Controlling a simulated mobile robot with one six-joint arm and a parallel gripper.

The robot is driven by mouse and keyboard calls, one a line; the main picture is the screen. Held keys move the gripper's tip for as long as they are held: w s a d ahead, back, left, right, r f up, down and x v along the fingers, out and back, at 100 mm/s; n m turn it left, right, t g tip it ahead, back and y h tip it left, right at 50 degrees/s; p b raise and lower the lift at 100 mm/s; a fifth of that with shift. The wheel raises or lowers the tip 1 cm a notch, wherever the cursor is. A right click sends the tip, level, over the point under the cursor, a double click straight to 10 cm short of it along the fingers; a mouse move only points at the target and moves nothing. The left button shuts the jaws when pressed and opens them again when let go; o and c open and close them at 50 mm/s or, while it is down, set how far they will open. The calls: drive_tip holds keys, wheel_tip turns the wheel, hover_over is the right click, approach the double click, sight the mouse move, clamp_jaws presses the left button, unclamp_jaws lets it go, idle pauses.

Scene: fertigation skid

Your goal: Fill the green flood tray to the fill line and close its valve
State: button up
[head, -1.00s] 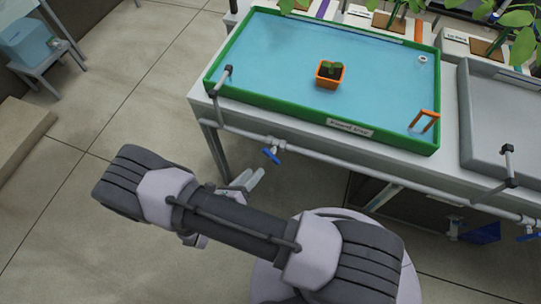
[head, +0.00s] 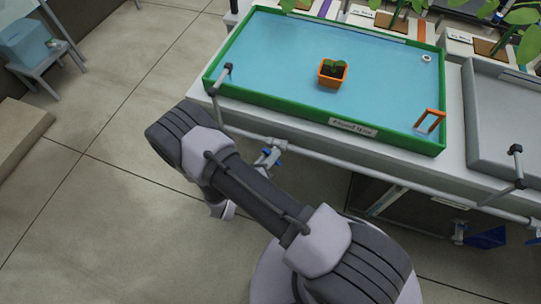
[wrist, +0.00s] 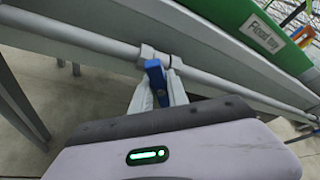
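The green flood tray (head: 300,107) stands on a bench, with a blue water-like surface inside and a spout (head: 222,78) over its left front corner. An orange bracket (head: 430,120) stands at its right front corner; I cannot make out a fill line or the level against it. The blue valve handle (wrist: 155,78) sits on the pipe below the tray's front, pointing away from the pipe. My gripper (wrist: 158,85) has its pale fingers either side of the handle, seemingly a little apart; contact is unclear. It also shows small in the head view (head: 268,160).
An orange pot with a seedling (head: 332,73) stands in the tray. A grey tray (head: 505,110) with its own spout is to the right. The supply pipe (head: 370,178) runs along the bench front. Open floor (head: 110,150) lies to the left.

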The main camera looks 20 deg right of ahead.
clamp_jaws()
drive_tip(key=shift+s+d+r+m+y+p, duration=0.1)
drive_tip(key=shift+m+y+p, duration=0.4)
drive_tip(key=shift+m, duration=0.3)
drive_tip(key=shift+m+t+y+p, duration=0.7)
drive_tip(key=shift+m+y, duration=0.4)
drive_tip(key=shift+m, duration=0.7)
drive_tip(key=o, duration=0.7)
unclamp_jaws()
